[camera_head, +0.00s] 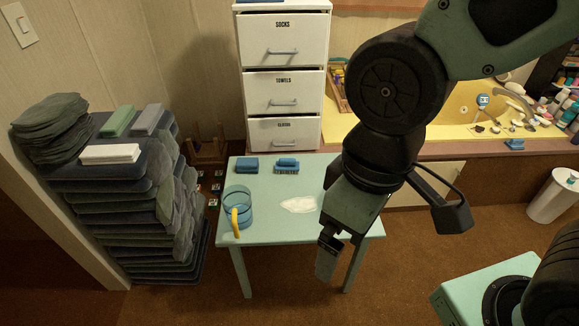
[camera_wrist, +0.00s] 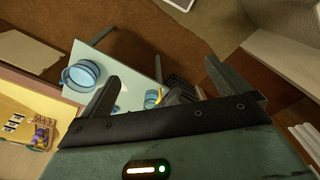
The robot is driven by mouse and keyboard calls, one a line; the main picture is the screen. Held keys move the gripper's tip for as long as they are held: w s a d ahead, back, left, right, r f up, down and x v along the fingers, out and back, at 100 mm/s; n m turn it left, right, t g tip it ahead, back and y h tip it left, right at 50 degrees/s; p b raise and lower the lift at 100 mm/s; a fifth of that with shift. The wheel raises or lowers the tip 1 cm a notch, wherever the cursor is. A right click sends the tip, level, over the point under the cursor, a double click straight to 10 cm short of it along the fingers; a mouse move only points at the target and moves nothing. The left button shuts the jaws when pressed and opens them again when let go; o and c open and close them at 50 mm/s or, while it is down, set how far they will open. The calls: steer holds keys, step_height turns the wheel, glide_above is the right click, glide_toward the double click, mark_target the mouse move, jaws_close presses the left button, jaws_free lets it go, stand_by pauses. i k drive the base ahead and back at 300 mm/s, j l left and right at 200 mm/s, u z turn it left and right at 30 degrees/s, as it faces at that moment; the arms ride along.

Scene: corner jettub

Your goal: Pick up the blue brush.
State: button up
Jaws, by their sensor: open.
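The blue brush (camera_head: 286,165) lies near the back edge of the pale green table (camera_head: 265,235), with its bristles facing the front. A blue block like a sponge (camera_head: 247,163) is just left of it. My gripper (camera_head: 327,257) points down near the table's front right, to the right of and nearer than the brush, apart from it. In the wrist view my gripper (camera_wrist: 162,72) has its two fingers spread wide with nothing held. I cannot make out the brush for certain in the wrist view.
A white patch (camera_head: 299,204) lies mid-table. White drawers (camera_head: 284,95) stand behind, a stack of dark towels (camera_head: 140,215) at left, and the yellow tub (camera_head: 462,100) at back right.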

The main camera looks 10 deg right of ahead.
mark_target(288, 165)
steer(key=i+j+z, duration=0.2)
steer(key=i+j, duration=0.15)
steer(key=i, duration=0.25)
steer(key=i+j+z, duration=0.15)
steer(key=i+j, duration=0.35)
steer(key=i, duration=0.1)
